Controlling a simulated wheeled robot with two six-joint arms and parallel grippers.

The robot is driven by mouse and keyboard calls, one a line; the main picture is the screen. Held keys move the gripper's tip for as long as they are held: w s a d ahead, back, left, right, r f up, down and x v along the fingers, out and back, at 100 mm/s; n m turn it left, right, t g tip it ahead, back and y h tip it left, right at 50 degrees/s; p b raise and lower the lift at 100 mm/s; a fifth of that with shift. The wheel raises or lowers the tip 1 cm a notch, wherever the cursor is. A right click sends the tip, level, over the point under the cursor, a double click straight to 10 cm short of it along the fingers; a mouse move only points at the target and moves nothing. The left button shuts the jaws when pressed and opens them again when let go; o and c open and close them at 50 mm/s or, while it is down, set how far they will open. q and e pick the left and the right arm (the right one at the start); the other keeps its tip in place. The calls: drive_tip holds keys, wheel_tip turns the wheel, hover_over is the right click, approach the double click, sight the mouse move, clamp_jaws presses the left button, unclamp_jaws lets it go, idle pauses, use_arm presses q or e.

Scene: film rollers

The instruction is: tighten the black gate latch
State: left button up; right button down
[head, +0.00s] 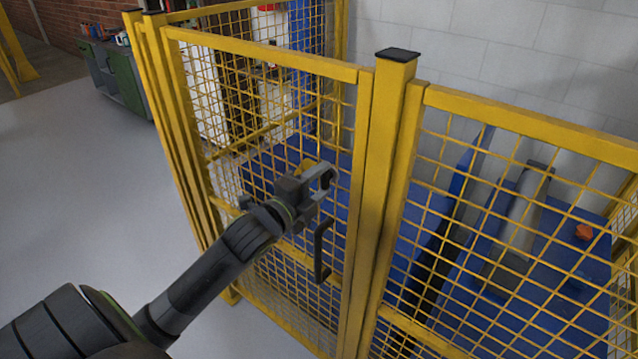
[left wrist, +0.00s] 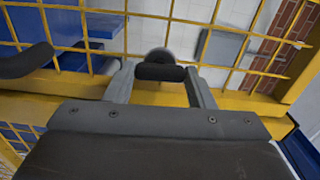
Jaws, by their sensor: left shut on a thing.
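The black gate latch (left wrist: 160,72) shows in the left wrist view as a short dark bar with a rounded part behind it, in front of the yellow gate rail. My left gripper (head: 327,178) is at the gate's mesh, near the upright post, above the black pull handle (head: 321,250). In the left wrist view my left gripper (left wrist: 160,80) has one finger on each side of the latch and is shut on it. In the head view the fingers mostly hide the latch. My right gripper is in neither view.
The yellow mesh gate (head: 265,55) stands closed against a thick post (head: 385,150) with a black cap. Behind the mesh are blue machine surfaces and an orange-red knob (head: 584,232). A green cabinet (head: 125,80) stands far left. The grey floor (head: 75,180) at left is clear.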

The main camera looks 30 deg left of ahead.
use_arm(q)
drive_tip(key=o, duration=0.7)
drive_tip(key=shift+r, duration=0.25)
drive_tip(key=shift+o, duration=1.4)
drive_tip(key=shift+w+f, duration=0.2)
drive_tip(key=shift+s, duration=0.4)
drive_tip(key=s+a, duration=0.1)
drive_tip(key=s, duration=1.5)
drive_tip(key=shift+s+a+p, duration=0.25)
drive_tip(key=shift+s+p, duration=0.05)
drive_tip(key=shift+f, duration=0.1)
